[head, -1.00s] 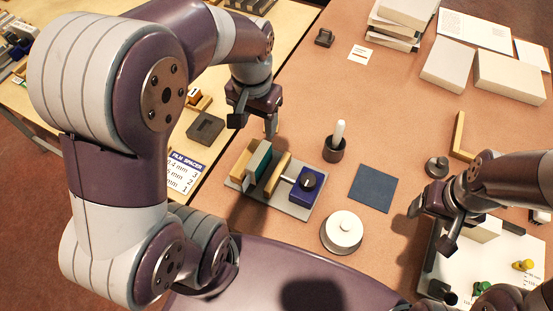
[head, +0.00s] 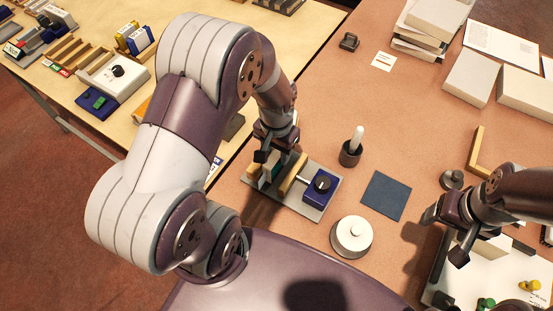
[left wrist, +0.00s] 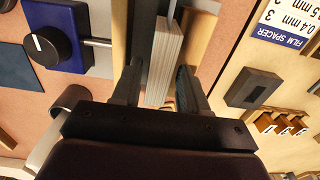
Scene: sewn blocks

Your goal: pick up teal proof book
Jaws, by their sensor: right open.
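The teal proof book (head: 273,170) stands upright in a small wood-jawed press on a grey base plate (head: 313,212); my left gripper partly hides it. In the left wrist view its pale page edges (left wrist: 168,60) lie between my fingers. My left gripper (head: 270,157) is over the press, pointing down, with its fingers apart on either side of the book; it also shows in the left wrist view (left wrist: 158,85). I cannot tell whether either finger touches the book. My right gripper (head: 445,235) is open at the right, above a white board, away from the press.
A blue block with a black knob (head: 320,188) sits at the press's right end. A dark cup with a white stick (head: 351,152), a blue pad (head: 386,195) and a round white pot (head: 351,237) stand nearby. Paper stacks (head: 430,25) lie at the back.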

